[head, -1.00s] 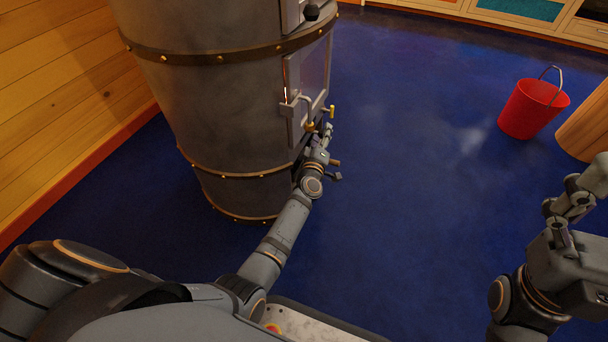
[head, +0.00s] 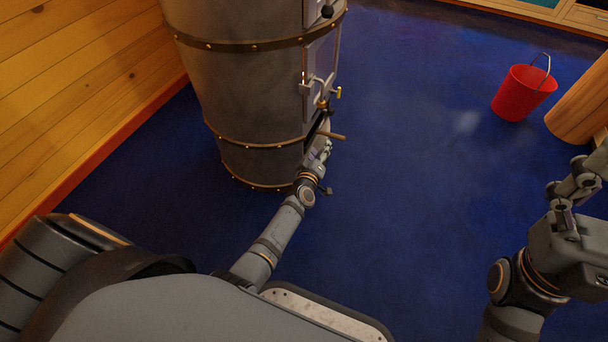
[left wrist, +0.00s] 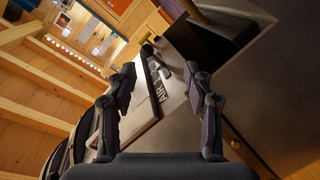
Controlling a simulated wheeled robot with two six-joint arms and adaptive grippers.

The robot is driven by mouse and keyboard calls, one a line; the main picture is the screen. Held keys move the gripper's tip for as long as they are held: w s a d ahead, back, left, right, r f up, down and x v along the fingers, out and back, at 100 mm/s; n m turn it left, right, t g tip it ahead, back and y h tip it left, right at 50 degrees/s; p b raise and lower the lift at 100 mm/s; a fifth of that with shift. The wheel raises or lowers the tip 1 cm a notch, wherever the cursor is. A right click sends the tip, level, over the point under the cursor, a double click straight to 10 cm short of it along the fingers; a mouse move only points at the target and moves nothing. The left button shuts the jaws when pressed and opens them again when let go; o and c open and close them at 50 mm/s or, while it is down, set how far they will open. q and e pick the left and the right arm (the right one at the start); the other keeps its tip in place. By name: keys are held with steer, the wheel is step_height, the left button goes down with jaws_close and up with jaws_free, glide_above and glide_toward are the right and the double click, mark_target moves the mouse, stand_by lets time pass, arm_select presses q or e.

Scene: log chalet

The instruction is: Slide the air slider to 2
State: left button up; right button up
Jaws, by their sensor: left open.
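The grey riveted stove (head: 245,85) stands ahead on the blue floor. In the left wrist view, a dark label plate (left wrist: 154,82) reads "AIR", with a 1 visible; the rest is hard to read. A small grey piece (left wrist: 164,69) sticks out beside it, perhaps the slider's knob; its setting cannot be told. In the head view, a tan peg (head: 331,135) sticks out low on the stove front. My left gripper (head: 323,147) is just below that peg. In the left wrist view its fingers (left wrist: 166,85) are apart, with the plate beyond them. My right gripper (head: 588,170) is at the right edge, partly cut off.
The stove door has a metal latch (head: 322,88) and a brass knob (head: 338,92) above my left gripper. A red bucket (head: 523,92) stands on the floor at the right, beside a wooden round piece (head: 577,108). Open blue floor (head: 420,150) lies between. A log wall (head: 80,90) is at the left.

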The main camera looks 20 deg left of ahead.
arm_select(q)
steer(key=s+f+m+g+h+p, duration=0.1)
steer(key=s+m+g+p, duration=0.3)
steer(key=s+p, duration=0.8)
steer(key=shift+a+f+g+h+p, duration=0.3)
steer(key=shift+f+p, duration=0.3)
steer(key=shift+f, duration=0.3)
